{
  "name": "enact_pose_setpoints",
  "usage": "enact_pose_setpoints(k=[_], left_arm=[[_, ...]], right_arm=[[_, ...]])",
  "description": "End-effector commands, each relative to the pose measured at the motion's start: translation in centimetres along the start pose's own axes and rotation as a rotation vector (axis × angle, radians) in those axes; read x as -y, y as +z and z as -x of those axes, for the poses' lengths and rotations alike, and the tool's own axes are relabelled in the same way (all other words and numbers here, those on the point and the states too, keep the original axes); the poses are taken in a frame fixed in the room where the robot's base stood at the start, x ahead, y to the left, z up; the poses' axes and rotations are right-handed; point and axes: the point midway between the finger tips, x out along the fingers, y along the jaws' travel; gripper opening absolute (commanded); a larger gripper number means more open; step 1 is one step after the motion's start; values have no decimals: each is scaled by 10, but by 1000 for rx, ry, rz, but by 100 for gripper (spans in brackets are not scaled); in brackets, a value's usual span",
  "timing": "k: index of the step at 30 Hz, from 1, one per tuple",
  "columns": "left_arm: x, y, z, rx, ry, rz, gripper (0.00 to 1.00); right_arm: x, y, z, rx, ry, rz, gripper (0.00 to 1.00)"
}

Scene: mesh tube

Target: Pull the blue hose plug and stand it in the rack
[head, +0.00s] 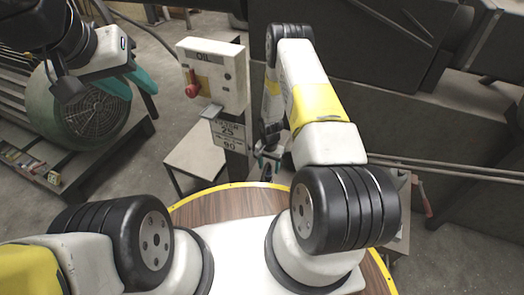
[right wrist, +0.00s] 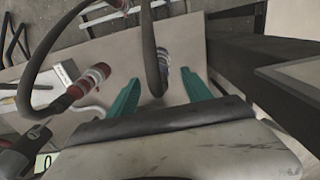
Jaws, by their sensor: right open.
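My right gripper (right wrist: 161,80) is open in the right wrist view, its two teal fingers spread apart. A dark hose loop (right wrist: 150,50) runs down between the fingers. Just beyond it is a small plug end with a grey collar and a bluish part (right wrist: 163,76), partly hidden by the hose; I cannot tell whether it touches a finger. In the head view the right gripper is small and mostly hidden behind my arm. My left gripper (head: 131,86) is at the upper left of the head view, its teal fingers apart and empty. I cannot make out a rack.
A red coupling with a pale collar (right wrist: 85,84) on a dark hose lies left of the fingers. A light bench (head: 203,158) stands beside the post with the oil box (head: 213,75). A green fan-like machine (head: 82,108) sits on a dark pallet at left.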

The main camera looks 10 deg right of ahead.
Motion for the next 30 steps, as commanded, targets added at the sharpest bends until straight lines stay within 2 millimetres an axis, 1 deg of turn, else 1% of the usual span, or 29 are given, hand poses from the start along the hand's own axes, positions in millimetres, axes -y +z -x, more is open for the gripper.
enact_pose_setpoints(k=[9, 15, 21, 30], left_arm=[[0, 0, 0, 0, 0, 0, 36], [0, 0, 0, 0, 0, 0, 36], [0, 0, 0, 0, 0, 0, 36], [0, 0, 0, 0, 0, 0, 36]], right_arm=[[-1, 2, -46, 3, 0, 0, 58], [0, 1, -69, 2, 1, 0, 58], [0, 0, -80, 0, 0, 0, 58], [0, 0, -82, 0, 0, 0, 58]])
